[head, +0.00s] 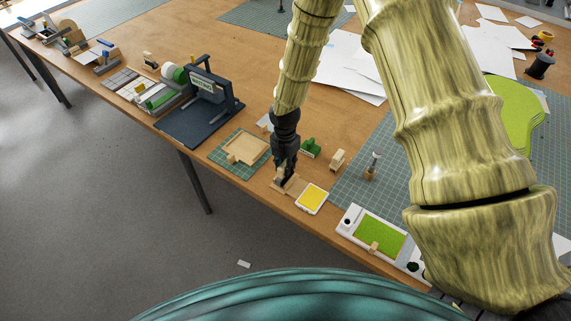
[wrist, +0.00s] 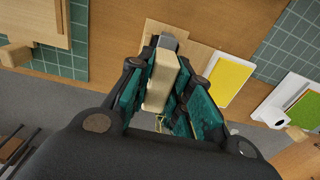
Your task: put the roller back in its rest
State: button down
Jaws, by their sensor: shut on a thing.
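My gripper (head: 282,180) is shut on a pale wooden block-like piece with a grey end. The piece (wrist: 161,80) shows between the fingers in the wrist view, and its grey end (wrist: 168,41) is at the far side. I take it for the roller, but its full shape is hidden by the fingers. A flat pale wooden board (head: 296,184) lies just under and beside it; it also shows in the wrist view (wrist: 200,58). I cannot tell whether the piece touches the board, nor whether the board is the rest. A small wooden block with an upright metal-topped tool (head: 371,171) stands farther right.
A yellow pad (head: 312,198) lies right beside the board. A wooden tray (head: 246,146) on a green mat is to the left. A green stamp-like piece (head: 311,148) and a wooden one (head: 337,158) stand behind. A white-framed green panel (head: 378,238) is near the front edge.

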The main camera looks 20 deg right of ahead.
jog(key=shift+f, duration=0.2)
dwell(0.5)
jog(key=c, duration=1.2)
grip_release()
notch_tip(320, 180, up, 12)
